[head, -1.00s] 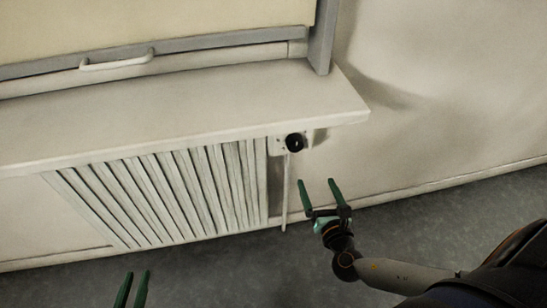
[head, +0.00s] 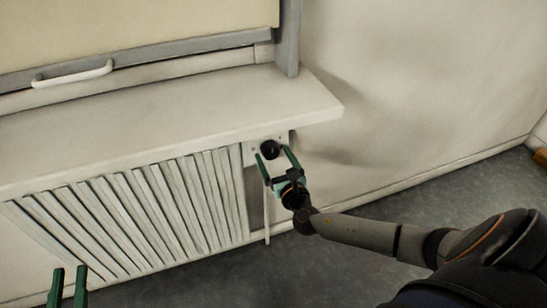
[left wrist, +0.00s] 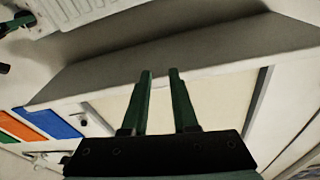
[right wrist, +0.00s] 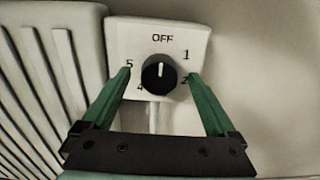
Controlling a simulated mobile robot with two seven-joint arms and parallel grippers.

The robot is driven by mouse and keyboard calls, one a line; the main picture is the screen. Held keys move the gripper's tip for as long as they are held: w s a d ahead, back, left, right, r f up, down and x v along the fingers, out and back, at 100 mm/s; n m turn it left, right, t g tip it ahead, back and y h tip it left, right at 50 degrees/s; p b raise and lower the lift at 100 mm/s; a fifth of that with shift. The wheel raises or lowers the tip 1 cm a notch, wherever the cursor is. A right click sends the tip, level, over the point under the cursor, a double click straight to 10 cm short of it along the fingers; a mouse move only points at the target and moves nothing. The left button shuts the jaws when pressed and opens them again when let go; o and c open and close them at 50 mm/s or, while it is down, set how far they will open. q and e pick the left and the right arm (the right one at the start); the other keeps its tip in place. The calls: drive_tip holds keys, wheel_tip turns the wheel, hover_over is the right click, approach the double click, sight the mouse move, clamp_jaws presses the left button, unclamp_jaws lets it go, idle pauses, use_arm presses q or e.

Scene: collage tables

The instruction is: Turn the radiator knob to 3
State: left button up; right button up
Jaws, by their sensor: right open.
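The black round radiator knob (head: 270,149) sits on a white plate below the right end of the sill. In the right wrist view the knob (right wrist: 159,74) has its white mark pointing up at OFF. The plate (right wrist: 120,36) shows 1, 2, 4 and 5; I cannot see the 3. My right gripper (right wrist: 160,73) is open and empty, its fingertips in line with either side of the knob; I cannot tell whether they touch it. My left gripper (head: 70,269) is open and empty in front of the radiator, low at the left.
The ribbed radiator (head: 130,215) is left of the knob. The pale sill (head: 160,115) juts out above it. A thin pipe (head: 266,220) runs down below the plate. The wall (head: 400,90) right of the knob is bare. Blue and orange panels (left wrist: 48,122) show in the left wrist view.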

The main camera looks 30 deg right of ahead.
use_arm(q)
drive_tip(key=shift+r+t, duration=0.3)
drive_tip(key=shift+r, duration=0.25)
use_arm(e)
drive_tip(key=shift+w+d, duration=0.1)
drive_tip(key=shift+w, duration=0.35)
drive_tip(key=c, duration=1.4)
drive_tip(key=shift+o, duration=0.2)
